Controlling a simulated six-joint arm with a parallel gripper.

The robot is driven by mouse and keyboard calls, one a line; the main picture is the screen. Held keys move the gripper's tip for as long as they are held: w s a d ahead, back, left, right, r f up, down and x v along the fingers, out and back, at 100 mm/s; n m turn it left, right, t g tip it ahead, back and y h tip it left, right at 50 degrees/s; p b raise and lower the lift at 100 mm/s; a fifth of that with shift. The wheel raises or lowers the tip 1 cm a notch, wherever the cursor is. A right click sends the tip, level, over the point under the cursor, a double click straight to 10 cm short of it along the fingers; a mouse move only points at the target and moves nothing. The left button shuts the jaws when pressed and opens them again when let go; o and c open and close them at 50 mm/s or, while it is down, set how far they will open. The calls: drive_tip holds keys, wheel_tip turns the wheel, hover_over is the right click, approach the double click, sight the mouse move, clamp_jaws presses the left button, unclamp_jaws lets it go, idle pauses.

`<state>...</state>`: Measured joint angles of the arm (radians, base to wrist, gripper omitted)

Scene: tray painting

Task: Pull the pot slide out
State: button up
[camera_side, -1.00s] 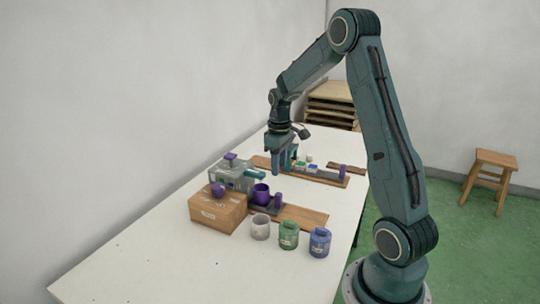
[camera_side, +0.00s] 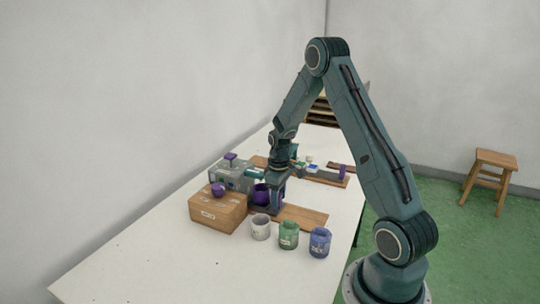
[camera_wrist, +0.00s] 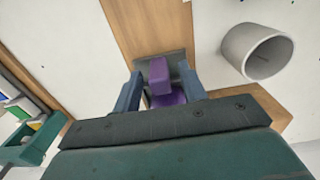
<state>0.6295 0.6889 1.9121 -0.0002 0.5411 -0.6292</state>
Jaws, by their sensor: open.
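The pot slide is a dark plate on a wooden board (camera_side: 305,216), with a purple upright handle (camera_wrist: 159,75) at its end. The purple pot (camera_side: 260,191) stands on the slide beside my gripper in the side view. My gripper (camera_side: 277,207) is open and lowered over the handle; it also shows in the wrist view (camera_wrist: 159,88). There the handle stands between the two fingers, with a gap on either side. In the side view the gripper hides the handle. The dark plate (camera_wrist: 178,57) shows past the handle in the wrist view.
A cardboard box (camera_side: 217,211) with a purple knob is left of the slide. A white cup (camera_side: 260,227), a green jar (camera_side: 288,235) and a blue jar (camera_side: 320,242) stand in front. Behind is a second board with a purple handle (camera_side: 341,170). The near-left table is clear.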

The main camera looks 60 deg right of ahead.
drive_tip(key=shift+f, duration=0.75)
clamp_jaws()
drive_tip(key=s, duration=1.4)
drive_tip(key=shift+s, duration=0.3)
drive_tip(key=shift+c, duration=0.6)
unclamp_jaws()
drive_tip(key=shift+o, duration=0.6)
drive_tip(key=shift+w+r, duration=0.1)
drive_tip(key=shift+r, duration=0.1)
